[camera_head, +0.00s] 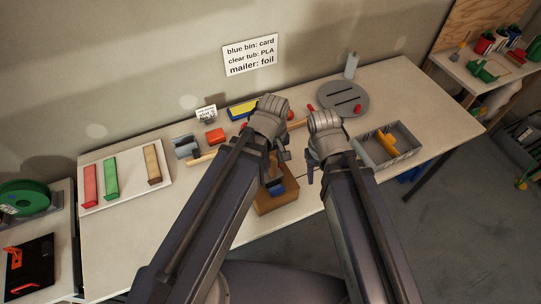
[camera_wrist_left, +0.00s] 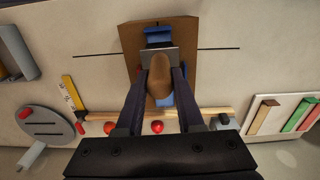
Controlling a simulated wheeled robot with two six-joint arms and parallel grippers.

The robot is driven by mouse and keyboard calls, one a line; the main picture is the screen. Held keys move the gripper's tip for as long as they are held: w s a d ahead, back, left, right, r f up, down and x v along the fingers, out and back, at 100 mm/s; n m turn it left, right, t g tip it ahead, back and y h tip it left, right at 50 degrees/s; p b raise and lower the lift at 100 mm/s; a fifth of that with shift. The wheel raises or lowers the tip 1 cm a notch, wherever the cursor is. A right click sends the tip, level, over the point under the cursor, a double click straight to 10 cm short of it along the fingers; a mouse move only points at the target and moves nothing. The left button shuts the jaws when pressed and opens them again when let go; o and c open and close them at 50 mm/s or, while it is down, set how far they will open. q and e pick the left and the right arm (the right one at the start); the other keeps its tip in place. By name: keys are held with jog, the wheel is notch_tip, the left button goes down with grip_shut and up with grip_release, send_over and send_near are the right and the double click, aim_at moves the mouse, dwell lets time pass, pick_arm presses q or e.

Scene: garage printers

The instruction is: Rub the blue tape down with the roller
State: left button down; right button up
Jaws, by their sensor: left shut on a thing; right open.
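A brown cardboard box (camera_head: 277,201) lies on the bench below my grippers, with blue tape (camera_head: 276,187) on it. The tape also shows on the box in the left wrist view (camera_wrist_left: 158,36). My left gripper (camera_head: 279,157) is shut on the roller's tan handle (camera_wrist_left: 158,76), above the box. A grey plate (camera_wrist_left: 146,56) sits at the handle's far end, next to the tape. Whether the roller touches the tape cannot be told. My right gripper (camera_head: 314,170) is open and empty, to the right of the left one, just above the bench.
A white tray (camera_head: 128,203) with red, green and brown strips lies at left. A grey slotted disc (camera_head: 344,98) and a bottle (camera_head: 351,66) stand at the back. A grey bin (camera_head: 409,139) holding a yellow thing is at right. The bench's right end is clear.

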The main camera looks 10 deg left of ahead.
pick_arm(q)
jog(key=shift+s+d, duration=0.4)
jog(key=shift+s, duration=0.15)
jog(key=shift+w, duration=0.15)
jog(key=shift+w+a, duration=0.8)
jog(key=shift+w, duration=0.25)
jog(key=shift+w+a, duration=0.1)
jog(key=shift+a, duration=0.05)
jog(key=shift+w, duration=0.1)
